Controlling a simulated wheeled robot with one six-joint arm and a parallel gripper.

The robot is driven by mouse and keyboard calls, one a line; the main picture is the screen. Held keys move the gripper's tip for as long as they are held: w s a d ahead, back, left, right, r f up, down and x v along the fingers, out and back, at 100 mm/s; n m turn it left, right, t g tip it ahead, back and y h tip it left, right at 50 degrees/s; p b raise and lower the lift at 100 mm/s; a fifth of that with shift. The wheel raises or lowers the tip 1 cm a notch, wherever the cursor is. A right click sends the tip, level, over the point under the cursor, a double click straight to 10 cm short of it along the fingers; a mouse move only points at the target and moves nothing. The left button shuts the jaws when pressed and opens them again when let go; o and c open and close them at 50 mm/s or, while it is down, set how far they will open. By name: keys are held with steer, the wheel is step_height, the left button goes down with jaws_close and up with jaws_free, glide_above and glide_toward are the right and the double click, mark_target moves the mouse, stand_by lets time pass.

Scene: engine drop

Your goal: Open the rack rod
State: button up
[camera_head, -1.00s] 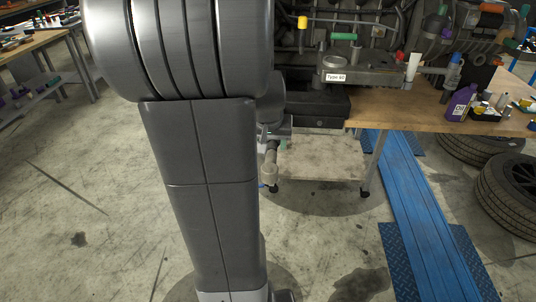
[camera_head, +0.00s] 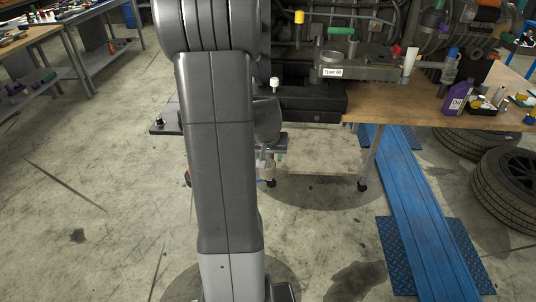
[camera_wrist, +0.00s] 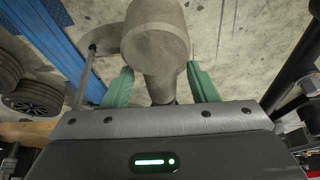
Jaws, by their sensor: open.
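In the wrist view my gripper (camera_wrist: 159,69) is open, with its two green fingers either side of a grey rod (camera_wrist: 158,50) with a thick round end. This may be the rack rod. Its narrower part lies between the fingers, with small gaps visible on both sides, and its far end is hidden behind the gripper body. In the head view my arm hides most of the gripper and the rod. A white-topped knob (camera_head: 275,83) stands at the left of the engine assembly (camera_head: 375,45).
A wooden workbench (camera_head: 400,108) carries the engine and a purple bottle (camera_head: 457,98). A blue ramp (camera_head: 415,210) and tyres (camera_head: 508,190) lie to the right. Another bench (camera_head: 30,38) stands at far left. Open concrete floor lies at the left.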

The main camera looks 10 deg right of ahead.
mark_target(266, 177)
jaws_close()
steer(key=s+b, duration=0.1)
steer(key=s, duration=0.1)
steer(key=s+a+b, duration=0.1)
steer(key=s, duration=0.2)
steer(key=s+a+b, duration=0.1)
steer(key=s, duration=0.1)
steer(key=shift+s, duration=0.2)
jaws_free()
steer(key=shift+r, duration=0.1)
steer(key=v, duration=1.3)
steer(key=shift+s+r+p, duration=0.2)
steer(key=shift+r+p, duration=0.1)
steer(key=shift+p, duration=0.05)
steer(key=shift+a, duration=0.15)
steer(key=x, duration=1.4)
